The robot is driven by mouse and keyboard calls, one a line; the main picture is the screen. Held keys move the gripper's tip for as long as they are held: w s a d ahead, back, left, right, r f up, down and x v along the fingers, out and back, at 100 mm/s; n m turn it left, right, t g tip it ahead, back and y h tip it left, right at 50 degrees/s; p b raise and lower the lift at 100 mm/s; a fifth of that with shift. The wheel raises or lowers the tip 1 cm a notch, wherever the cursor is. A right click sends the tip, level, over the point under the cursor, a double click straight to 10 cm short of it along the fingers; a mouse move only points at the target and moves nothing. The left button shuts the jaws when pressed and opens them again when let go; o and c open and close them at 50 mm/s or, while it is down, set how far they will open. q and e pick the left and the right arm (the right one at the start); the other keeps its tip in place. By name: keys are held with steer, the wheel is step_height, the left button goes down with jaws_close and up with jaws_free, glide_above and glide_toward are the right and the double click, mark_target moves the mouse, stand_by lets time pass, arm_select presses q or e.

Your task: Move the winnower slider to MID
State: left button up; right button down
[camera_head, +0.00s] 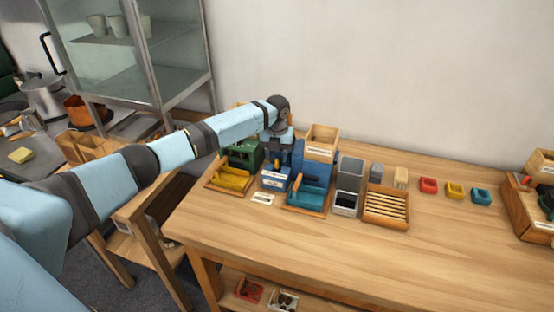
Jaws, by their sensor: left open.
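A blue machine (313,172) with a wooden hopper (321,141) on top stands on the wooden table; it looks like the winnower, though its labels are too small to read. A small blue box with white labels (274,181) stands at its left. I cannot make out the slider or its position. My left arm reaches in from the left, and my left gripper (276,161) points down just above the small blue box, left of the blue machine. It is open; its fingertips are small and partly hidden, and I cannot tell whether they touch anything. My right gripper is not in view.
A green machine with a yellow tray (231,178) stands left. Right of the blue machine are grey bins (346,203), a slatted wooden tray (386,207) and small red (428,185), yellow (454,190) and teal (480,196) blocks. The table's front (330,250) is clear.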

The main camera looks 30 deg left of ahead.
arm_select(q)
step_height(320, 180, up, 12)
steer(key=shift+f+b, duration=0.2)
steer(key=shift+b, duration=0.2)
stand_by(0.3)
